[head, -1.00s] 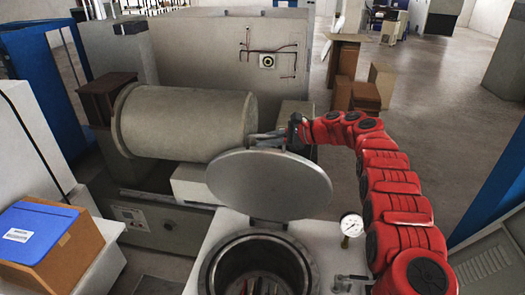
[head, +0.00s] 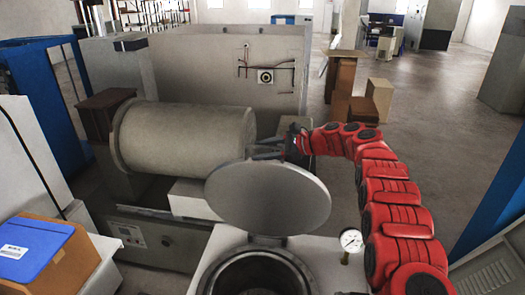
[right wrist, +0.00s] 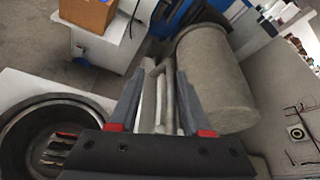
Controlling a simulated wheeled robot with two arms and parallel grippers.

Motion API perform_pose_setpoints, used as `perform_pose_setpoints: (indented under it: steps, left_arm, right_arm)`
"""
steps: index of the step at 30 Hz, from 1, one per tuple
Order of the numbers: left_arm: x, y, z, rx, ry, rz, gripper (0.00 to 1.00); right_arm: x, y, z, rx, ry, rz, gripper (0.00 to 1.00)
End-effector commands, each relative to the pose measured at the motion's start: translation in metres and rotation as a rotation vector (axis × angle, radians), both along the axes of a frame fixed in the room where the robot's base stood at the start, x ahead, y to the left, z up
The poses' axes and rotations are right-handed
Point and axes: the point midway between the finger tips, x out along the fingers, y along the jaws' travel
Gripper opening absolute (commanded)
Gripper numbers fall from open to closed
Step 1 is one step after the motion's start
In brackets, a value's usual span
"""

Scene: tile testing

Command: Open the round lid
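The round lid (head: 268,198) is a grey disc, tilted up and back at the rear of the round vessel (head: 258,272), whose dark mouth is uncovered in the head view. The vessel's rim also shows at the lower left of the right wrist view (right wrist: 92,99). My right gripper (head: 262,149) is just behind the lid's upper edge. In the right wrist view its fingers (right wrist: 161,75) stand apart, with a pale bar, perhaps the lid's handle, between them. Whether they touch it is unclear. My left gripper is not in view.
A large grey cylinder (head: 183,136) lies behind and left of the lid. A pressure gauge (head: 350,241) stands right of the vessel. A brown box with a blue top (head: 40,262) is at the lower left. Cardboard boxes (head: 364,108) stand on the floor behind my right arm.

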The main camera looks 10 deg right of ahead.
Motion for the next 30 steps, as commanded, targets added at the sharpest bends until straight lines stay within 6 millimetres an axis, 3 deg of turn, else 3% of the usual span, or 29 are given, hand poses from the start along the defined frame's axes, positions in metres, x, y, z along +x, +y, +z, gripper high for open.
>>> perform_pose_setpoints:
  steps: [8, 14, 17, 23, 30]
  left_arm:
    - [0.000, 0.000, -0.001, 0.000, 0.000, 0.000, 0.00]
    - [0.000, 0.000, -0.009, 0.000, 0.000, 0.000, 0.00]
    - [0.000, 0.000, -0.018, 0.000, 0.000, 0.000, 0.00]
    - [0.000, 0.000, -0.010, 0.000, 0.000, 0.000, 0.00]
    - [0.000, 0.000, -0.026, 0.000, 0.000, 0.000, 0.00]
  right_arm:
    - [-0.001, 0.000, -0.002, -0.002, 0.004, 0.001, 0.45]
    - [-0.006, -0.013, 0.001, -0.001, 0.002, -0.002, 0.45]
    - [-0.013, -0.026, 0.004, -0.002, 0.003, -0.004, 0.45]
    - [-0.026, -0.052, 0.018, -0.004, 0.004, -0.004, 0.45]
    - [-0.049, -0.098, 0.033, -0.004, -0.002, -0.005, 0.45]
